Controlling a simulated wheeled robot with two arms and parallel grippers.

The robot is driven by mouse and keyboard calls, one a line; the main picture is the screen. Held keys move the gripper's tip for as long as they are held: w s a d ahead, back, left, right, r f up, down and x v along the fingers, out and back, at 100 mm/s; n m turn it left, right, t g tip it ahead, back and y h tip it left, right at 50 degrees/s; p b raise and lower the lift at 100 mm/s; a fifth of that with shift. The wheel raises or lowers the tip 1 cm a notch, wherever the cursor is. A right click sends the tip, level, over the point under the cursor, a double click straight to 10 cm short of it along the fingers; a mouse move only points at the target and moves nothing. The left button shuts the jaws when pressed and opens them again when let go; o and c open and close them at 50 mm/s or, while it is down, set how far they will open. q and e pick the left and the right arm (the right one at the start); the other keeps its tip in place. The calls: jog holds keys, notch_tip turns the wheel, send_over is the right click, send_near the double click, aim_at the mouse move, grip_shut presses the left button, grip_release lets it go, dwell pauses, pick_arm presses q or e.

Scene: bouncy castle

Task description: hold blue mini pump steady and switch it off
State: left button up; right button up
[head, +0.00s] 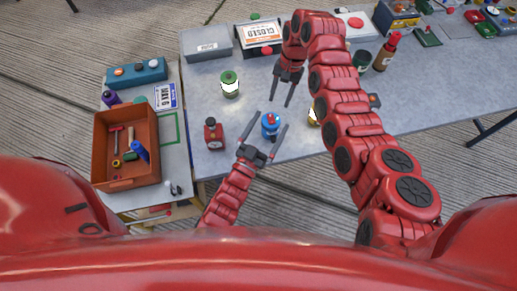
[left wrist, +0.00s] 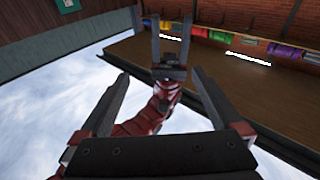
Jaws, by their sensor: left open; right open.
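The blue mini pump (head: 270,126) stands on the grey table near its front edge in the head view, with a small red part on top. My left gripper (head: 272,121) is open, its fingers spread to either side of the pump; I cannot tell whether they touch it. Its two fingers also show in the left wrist view (left wrist: 158,85), with no pump visible between them. My right gripper (head: 281,102) is open and empty, pointing down above the table just beyond the pump. It also shows in the left wrist view (left wrist: 172,25).
A red device with a dial (head: 214,134) stands left of the pump, and a green-lidded jar (head: 230,86) behind it. Another jar (head: 313,117) is partly hidden by my right arm. An orange crate of tools (head: 99,150) sits on the side table at left.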

pick_arm(q)
notch_tip(320, 180, down, 7)
jog(key=g+y, duration=0.2)
jog(key=g, duration=0.1)
jog(key=n+g+y, duration=0.2)
jog(key=y, duration=0.1)
send_near(270, 124)
notch_tip(270, 124, down, 3)
jog(key=s, duration=0.2)
jog(key=x, duration=1)
jog(key=a+x, duration=0.1)
jog(key=x, duration=0.5)
jog(key=shift+a+f, duration=0.1)
jog(key=shift+f, duration=0.05)
jog(key=shift+w+d+f, duration=0.2)
jog(key=shift+w+d, duration=0.2)
jog(key=shift+w, duration=0.2)
jog(key=shift+c, duration=0.3)
